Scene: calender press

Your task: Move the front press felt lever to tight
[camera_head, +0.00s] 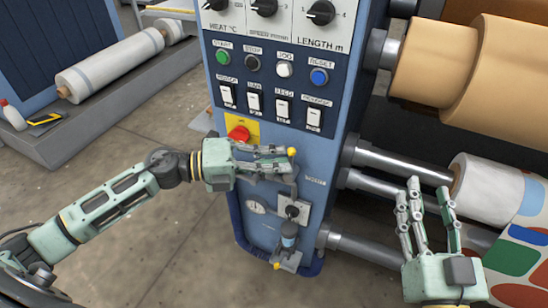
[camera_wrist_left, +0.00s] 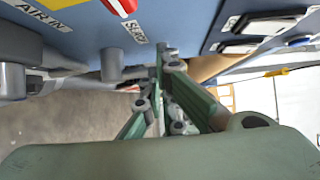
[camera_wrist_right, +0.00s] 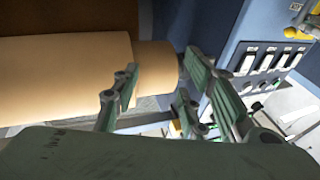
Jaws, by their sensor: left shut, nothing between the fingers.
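A grey lever (camera_head: 294,187) with a yellow knob stands on the front of the blue press column, rising from a pivot on a light plate. My left gripper (camera_head: 282,160) is shut and empty, its fingertips level with the knob and overlapping it in the head view. I cannot tell whether they touch. In the left wrist view its fingers (camera_wrist_left: 165,85) are together below the column face, beside a small label (camera_wrist_left: 134,32). My right gripper (camera_head: 428,192) is open and empty in front of the rollers, and it also shows in the right wrist view (camera_wrist_right: 168,90).
A red knob (camera_head: 239,133) on a yellow plate sits just above my left gripper. Switches (camera_head: 283,104) are above. Rollers (camera_head: 440,65) and a patterned fabric roll (camera_head: 515,190) stand at right.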

